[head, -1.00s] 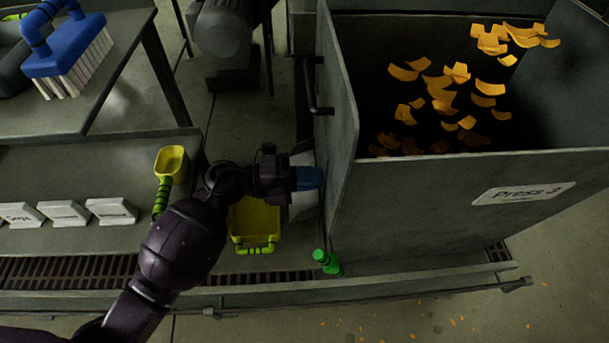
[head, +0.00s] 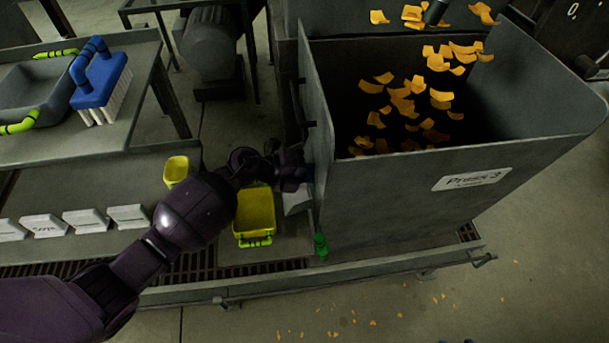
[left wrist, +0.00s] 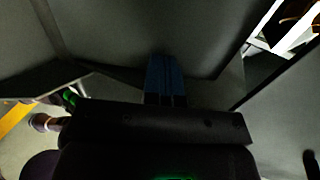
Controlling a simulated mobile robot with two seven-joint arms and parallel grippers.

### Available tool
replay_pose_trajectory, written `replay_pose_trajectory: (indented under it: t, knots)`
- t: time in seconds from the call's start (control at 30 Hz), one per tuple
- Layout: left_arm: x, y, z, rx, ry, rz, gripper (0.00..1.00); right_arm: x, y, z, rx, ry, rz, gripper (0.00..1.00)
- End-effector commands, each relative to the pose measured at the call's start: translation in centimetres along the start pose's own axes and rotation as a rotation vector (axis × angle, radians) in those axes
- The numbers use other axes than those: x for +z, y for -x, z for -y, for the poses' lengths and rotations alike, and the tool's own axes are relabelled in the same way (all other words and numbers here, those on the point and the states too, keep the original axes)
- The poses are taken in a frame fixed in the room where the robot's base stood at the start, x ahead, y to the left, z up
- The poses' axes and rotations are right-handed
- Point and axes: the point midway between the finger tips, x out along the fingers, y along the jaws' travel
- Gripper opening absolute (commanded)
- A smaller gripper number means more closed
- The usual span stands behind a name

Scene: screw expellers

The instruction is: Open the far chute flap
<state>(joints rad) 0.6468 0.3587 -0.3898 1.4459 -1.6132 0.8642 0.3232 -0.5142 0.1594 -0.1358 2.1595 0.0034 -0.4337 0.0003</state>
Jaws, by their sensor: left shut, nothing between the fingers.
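The Press 3 bin (head: 500,180) stands at right in the head view, with a grey panel (head: 316,110) along its left side. My left gripper (head: 306,175) is close against the lower part of this panel. Its blue fingers (left wrist: 165,80) are together and empty in the left wrist view, pointing at grey sheet metal. I cannot tell whether they touch it. A pale sloping chute piece (head: 297,200) shows just below the gripper. Which panel is the far chute flap, and how far it is open, I cannot tell. My right gripper is not in view.
A yellow tray (head: 256,213) lies below my left arm, and a smaller yellow scoop (head: 176,170) is left of it. A green handle (head: 320,244) is at the bin's lower corner. A blue brush (head: 100,80) is on the left bench.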

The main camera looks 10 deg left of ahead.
Motion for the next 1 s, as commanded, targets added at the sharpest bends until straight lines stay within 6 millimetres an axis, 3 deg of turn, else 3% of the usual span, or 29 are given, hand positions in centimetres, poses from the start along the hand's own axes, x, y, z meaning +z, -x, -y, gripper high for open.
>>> replay_pose_trajectory:
  t: [0.03,0.2,0.6,1.0]
  knots:
    - [0.3,0.0,1.4,0.035,-0.018,0.004,0.00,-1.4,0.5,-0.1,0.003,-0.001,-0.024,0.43]
    - [0.1,-1.7,1.0,0.059,-0.004,0.001,0.00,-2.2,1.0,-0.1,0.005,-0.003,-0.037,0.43]
    - [-0.1,-4.8,0.2,0.058,0.002,-0.003,0.00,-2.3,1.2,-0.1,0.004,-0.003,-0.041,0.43]
    - [-0.1,-5.9,0.0,0.055,0.002,-0.003,0.00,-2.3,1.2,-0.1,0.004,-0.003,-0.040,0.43]
